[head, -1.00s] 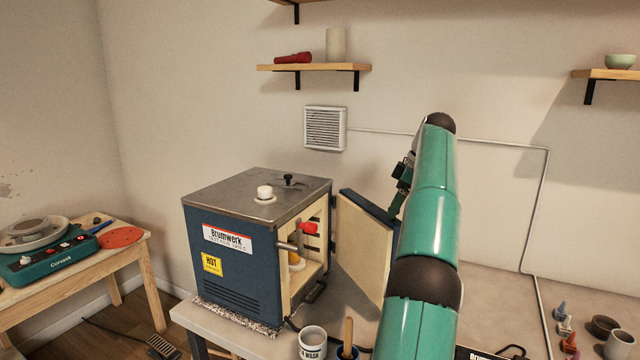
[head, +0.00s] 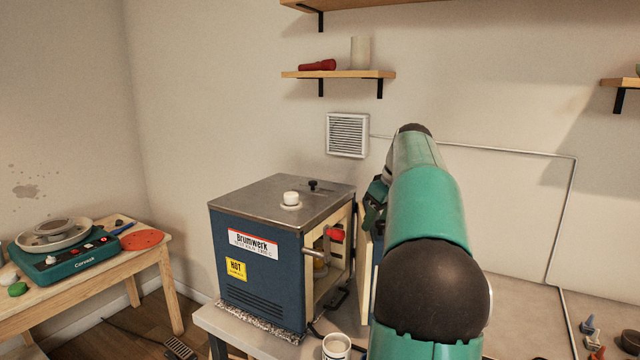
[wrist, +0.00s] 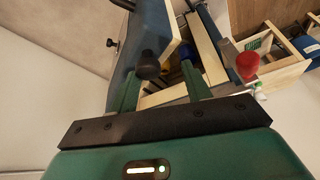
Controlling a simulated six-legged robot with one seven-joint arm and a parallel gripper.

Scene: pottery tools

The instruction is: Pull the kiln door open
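The blue kiln (head: 262,265) with a grey metal top stands on the table. Its front opening faces right, and part of the cream interior (head: 327,262) shows. The door (head: 366,275) stands open; in the head view only a strip shows beside my arm. In the wrist view the door's blue panel (wrist: 140,38) and cream edge (wrist: 168,40) lie just beyond the fingers. A red-knobbed latch (head: 334,235) is on the kiln; its red knob also shows in the wrist view (wrist: 247,64). My gripper (wrist: 166,72) has its fingers apart, close to the door; contact is unclear.
A white cup (head: 337,346) stands in front of the kiln. A low wooden table (head: 150,257) with a pottery wheel (head: 62,252) is at left. Small tools (head: 592,335) lie at the far right. A wall shelf (head: 338,74) is above.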

